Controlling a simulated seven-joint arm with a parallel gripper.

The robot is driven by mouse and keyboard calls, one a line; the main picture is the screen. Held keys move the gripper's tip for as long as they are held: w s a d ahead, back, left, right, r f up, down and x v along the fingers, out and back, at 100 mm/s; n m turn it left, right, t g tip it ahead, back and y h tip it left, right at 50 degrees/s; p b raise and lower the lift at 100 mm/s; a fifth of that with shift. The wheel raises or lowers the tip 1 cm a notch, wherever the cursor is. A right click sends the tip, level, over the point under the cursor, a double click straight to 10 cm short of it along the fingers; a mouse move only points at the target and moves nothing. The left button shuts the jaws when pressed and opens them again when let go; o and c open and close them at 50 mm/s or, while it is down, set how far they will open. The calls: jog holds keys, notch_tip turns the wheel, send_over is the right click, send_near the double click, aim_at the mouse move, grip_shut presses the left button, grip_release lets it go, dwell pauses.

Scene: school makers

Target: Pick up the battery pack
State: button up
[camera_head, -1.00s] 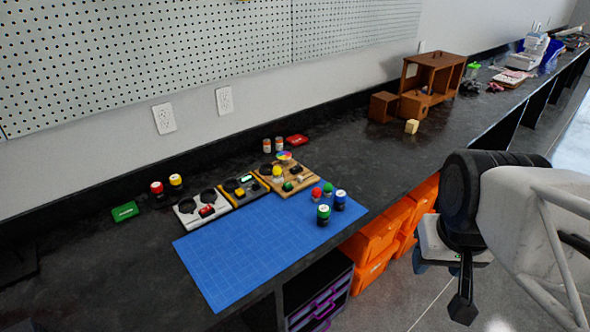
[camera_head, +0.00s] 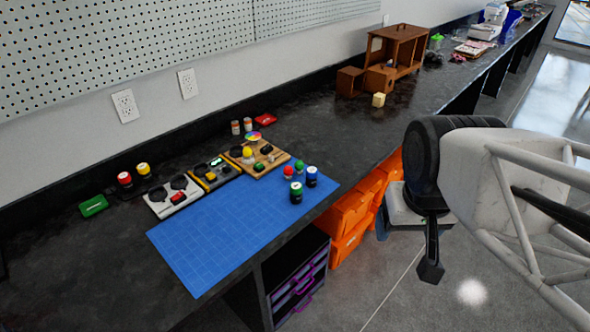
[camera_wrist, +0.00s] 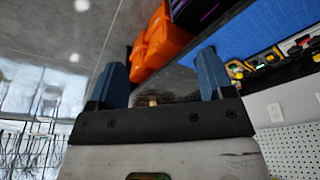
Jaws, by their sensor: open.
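No item is clearly recognisable as the battery pack. Small block-like candidates in the head view are a green box (camera_head: 93,206) at the counter's left, a red box (camera_head: 265,119) near the wall, and a red block (camera_head: 178,197) on the white panel (camera_head: 160,208). My gripper (camera_wrist: 162,72) is open, with two blue fingers apart and nothing held between them. In the head view it hangs at the right, beyond the counter's front edge and far from these items. The arm partly hides it there.
A blue mat (camera_head: 215,250) lies on the dark counter with several coloured-lidded jars at its right corner. Black-and-yellow and wooden panels stand behind it. A wooden cabinet (camera_head: 405,45) is farther back. Orange bins (camera_head: 345,225) sit below. Open floor lies right of the counter.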

jog(key=shift+w, duration=0.1)
jog(key=n+g, duration=0.3)
jog(key=n, duration=0.8)
send_over(296, 185)
jog(key=f, duration=2.2)
jog(key=shift+s+d+f, duration=0.1)
jog(key=shift+s+d, duration=0.1)
jog(key=shift+w+a+f+n, duration=0.15)
jog(key=shift+w+f+n, duration=0.05)
jog(key=shift+f+n, duration=0.1)
jog(key=shift+f, duration=1.3)
